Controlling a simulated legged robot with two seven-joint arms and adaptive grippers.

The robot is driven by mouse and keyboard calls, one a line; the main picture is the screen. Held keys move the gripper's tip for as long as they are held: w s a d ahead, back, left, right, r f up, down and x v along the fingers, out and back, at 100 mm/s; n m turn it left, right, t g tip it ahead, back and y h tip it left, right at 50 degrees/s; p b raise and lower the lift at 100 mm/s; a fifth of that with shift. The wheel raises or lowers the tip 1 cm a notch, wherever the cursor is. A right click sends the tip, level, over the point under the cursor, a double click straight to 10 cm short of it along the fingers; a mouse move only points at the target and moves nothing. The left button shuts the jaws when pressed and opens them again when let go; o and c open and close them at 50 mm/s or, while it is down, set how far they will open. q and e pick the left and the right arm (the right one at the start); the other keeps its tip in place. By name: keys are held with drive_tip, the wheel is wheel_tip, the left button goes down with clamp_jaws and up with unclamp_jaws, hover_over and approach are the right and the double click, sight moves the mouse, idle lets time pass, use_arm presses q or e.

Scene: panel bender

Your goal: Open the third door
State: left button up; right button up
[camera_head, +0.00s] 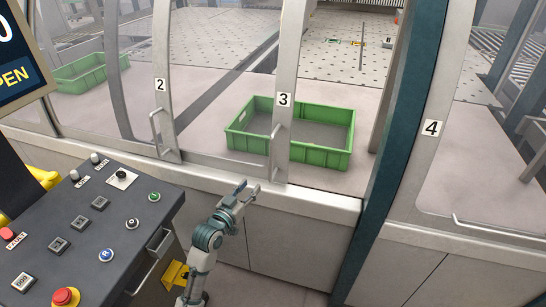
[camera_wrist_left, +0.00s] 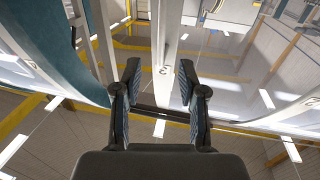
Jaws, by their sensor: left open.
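The third door (camera_head: 291,55) is a glass panel with a grey metal frame, marked with a black "3" on a white label (camera_head: 284,99). Its bar handle (camera_head: 274,147) is low on the frame. The door looks closed. My left gripper (camera_head: 250,190) is in front of the machine's ledge, below and slightly left of the handle, apart from it. In the left wrist view its two fingers (camera_wrist_left: 158,70) are spread with nothing held. My right gripper is out of view.
Door 2 (camera_head: 161,60) with its own handle is to the left, and door 4 (camera_head: 432,129) to the right past a dark teal post (camera_head: 400,150). A green crate (camera_head: 320,157) stands behind the glass. A control console (camera_head: 90,225) with buttons fills the lower left.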

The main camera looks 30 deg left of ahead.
sight(270, 162)
use_arm(q)
drive_tip(key=w, duration=1)
drive_tip(key=w+a+p, duration=0.1)
drive_tip(key=w, duration=0.5)
clamp_jaws()
